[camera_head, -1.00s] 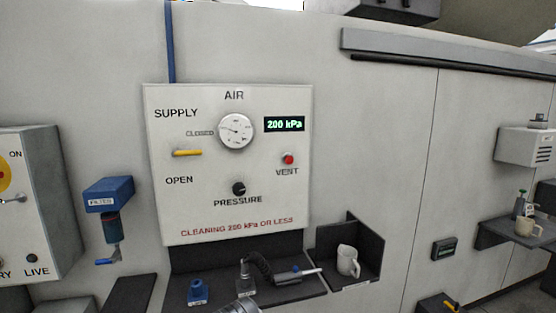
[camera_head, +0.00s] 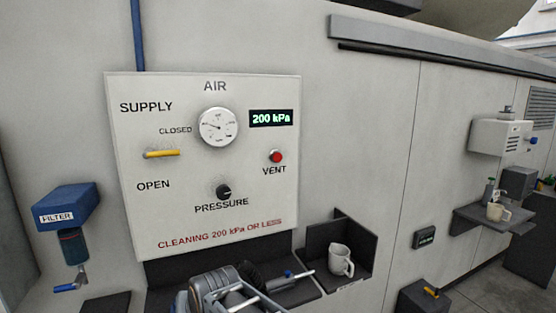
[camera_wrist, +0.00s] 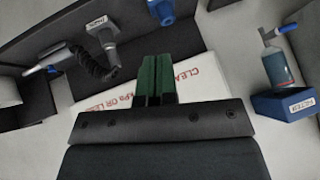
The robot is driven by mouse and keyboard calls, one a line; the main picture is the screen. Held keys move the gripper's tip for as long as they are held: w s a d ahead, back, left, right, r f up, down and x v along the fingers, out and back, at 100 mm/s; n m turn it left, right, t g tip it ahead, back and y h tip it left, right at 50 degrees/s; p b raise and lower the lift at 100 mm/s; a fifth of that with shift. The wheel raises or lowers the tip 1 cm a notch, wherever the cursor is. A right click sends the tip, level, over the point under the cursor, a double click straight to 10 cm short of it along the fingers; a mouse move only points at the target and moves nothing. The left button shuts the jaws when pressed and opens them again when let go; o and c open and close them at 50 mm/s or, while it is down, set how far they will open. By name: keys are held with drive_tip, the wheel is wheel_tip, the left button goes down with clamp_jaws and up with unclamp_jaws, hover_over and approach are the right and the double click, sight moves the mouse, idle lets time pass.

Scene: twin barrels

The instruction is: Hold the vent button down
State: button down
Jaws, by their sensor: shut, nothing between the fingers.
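The red vent button (camera_head: 276,156) sits on the right side of the white air panel (camera_head: 120,215), above the word VENT. A green-lit display (camera_head: 271,118) above it reads 200 kPa. In the wrist view, my gripper (camera_wrist: 156,78) has dark green fingers set together with nothing between them, in front of the panel's lower red lettering, which appears upside down. The button is not in the wrist view. In the head view, part of my arm shows at the bottom, below the panel; the fingertips cannot be made out there.
The panel also has a gauge (camera_head: 218,127), a yellow supply handle (camera_head: 161,154) and a black pressure knob (camera_head: 223,192). A blue filter (camera_head: 68,208) hangs at left. A white mug (camera_head: 341,260) stands on a dark shelf below right. A hose tool (camera_wrist: 75,60) lies on the ledge.

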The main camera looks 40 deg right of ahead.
drive_tip(key=w+d+r+m+t+h, duration=0.3)
drive_tip(key=w+d+r+m+t, duration=0.1)
drive_tip(key=w+d+r+m, duration=0.3)
drive_tip(key=m+t+h, duration=0.3)
drive_tip(key=m+h, duration=0.6)
drive_tip(key=m, duration=0.4)
approach(277, 157)
drive_tip(key=w+a+f, duration=0.1)
drive_tip(key=a+f, duration=0.4)
drive_tip(key=a, duration=0.2)
drive_tip(key=s+d+r+m+g+h+b, duration=0.1)
drive_tip(key=s+d+r+m+g+h, duration=0.2)
drive_tip(key=s+d+r+m+h, duration=0.2)
drive_tip(key=d+m+h, duration=0.3)
drive_tip(key=d+m, duration=0.1)
drive_tip(key=shift+s+g, duration=0.35)
drive_tip(key=shift+g, duration=0.05)
drive_tip(key=shift+r, duration=0.1)
drive_tip(key=w+d+p, duration=0.3)
drive_tip(key=w+p, duration=0.2)
drive_tip(key=w, duration=0.3)
